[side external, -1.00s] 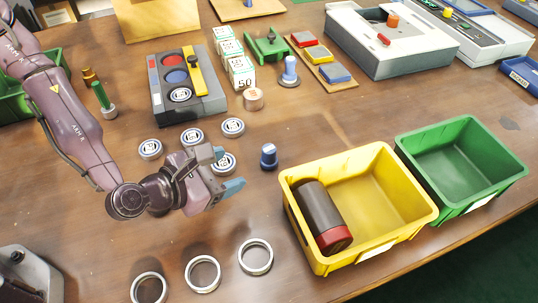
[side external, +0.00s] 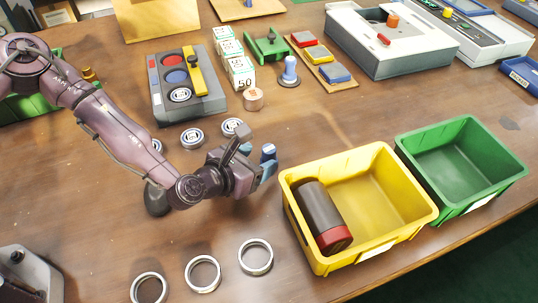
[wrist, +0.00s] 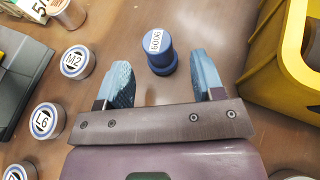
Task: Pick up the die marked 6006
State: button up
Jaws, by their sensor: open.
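The die marked 6006 is a small blue stepped cylinder standing upright on the table. In the wrist view the die (wrist: 160,52) sits between and just ahead of the blue fingertips, its white label facing up with digits that look like 6006. In the side view the die (side external: 268,153) shows left of the yellow bin, partly hidden by my gripper (side external: 258,159). My gripper (wrist: 163,72) is open, one finger to each side of the die, with nothing held.
A yellow bin (side external: 370,246) holding a dark red-ended cylinder (side external: 322,210) stands close to the right. A green bin (side external: 480,192) is beyond it. Round pucks, including M2 (wrist: 76,62) and L6 (wrist: 45,121), lie left. Several metal rings (side external: 203,288) lie in front.

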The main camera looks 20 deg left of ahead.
aim_at(264, 155)
jog(key=shift+x, duration=1.75)
jog(key=shift+a+r, duration=0.1)
jog(key=c, duration=0.9)
